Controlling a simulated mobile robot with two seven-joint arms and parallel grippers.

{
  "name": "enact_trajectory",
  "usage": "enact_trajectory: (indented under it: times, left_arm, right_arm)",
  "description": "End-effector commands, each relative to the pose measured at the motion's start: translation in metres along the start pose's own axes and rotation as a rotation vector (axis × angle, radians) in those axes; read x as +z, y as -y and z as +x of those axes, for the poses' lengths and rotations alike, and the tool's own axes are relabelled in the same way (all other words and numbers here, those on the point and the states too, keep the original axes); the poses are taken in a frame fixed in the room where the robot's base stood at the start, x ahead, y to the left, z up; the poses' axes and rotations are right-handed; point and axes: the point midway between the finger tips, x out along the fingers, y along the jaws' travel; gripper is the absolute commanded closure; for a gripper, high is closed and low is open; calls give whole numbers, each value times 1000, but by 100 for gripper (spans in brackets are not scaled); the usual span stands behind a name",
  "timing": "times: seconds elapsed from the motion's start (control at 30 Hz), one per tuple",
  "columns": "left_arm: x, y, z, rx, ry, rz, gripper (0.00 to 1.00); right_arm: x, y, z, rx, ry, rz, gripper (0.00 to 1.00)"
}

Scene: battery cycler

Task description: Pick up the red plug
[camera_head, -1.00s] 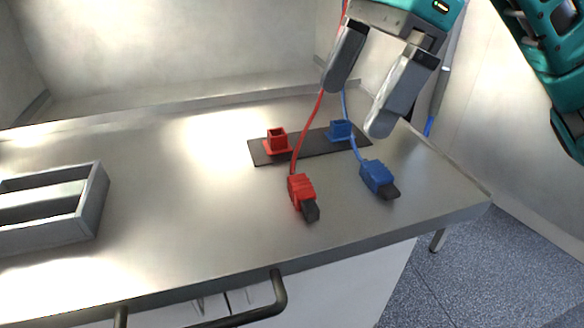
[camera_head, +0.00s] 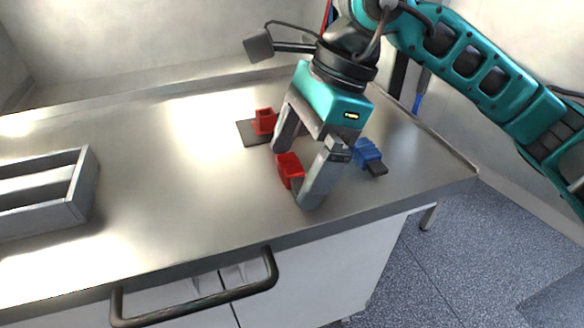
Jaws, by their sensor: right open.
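The red plug (camera_head: 289,166) lies on the metal tabletop, partly hidden by my right gripper. My right gripper (camera_head: 294,178) is open and low over the table, with one finger on the far side of the plug and the other on the near right side. The plug shows between the two fingers. I cannot tell whether either finger touches it. The plug's dark tip and its cable are mostly hidden behind the gripper. My left gripper is not in view.
A red socket (camera_head: 265,121) stands on a dark plate (camera_head: 247,134) behind the gripper. A blue plug (camera_head: 368,154) lies close to the right of the gripper. A grey divided tray (camera_head: 76,203) sits at the left. The tabletop between tray and gripper is clear.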

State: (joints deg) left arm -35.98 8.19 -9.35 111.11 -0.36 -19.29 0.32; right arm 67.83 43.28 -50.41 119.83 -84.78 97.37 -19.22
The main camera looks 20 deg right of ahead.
Motion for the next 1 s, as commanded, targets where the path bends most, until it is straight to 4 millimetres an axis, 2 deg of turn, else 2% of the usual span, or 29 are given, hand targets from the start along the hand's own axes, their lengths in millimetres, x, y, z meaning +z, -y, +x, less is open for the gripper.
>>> enact_trajectory:
  times: [0.2,0.77,1.0]
  left_arm:
    - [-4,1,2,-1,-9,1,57]
    - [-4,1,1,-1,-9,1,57]
    - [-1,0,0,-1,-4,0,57]
  right_arm:
    - [0,0,0,0,0,-1,2]
    - [0,0,0,0,0,0,55]
    - [0,0,-1,-1,1,-1,55]
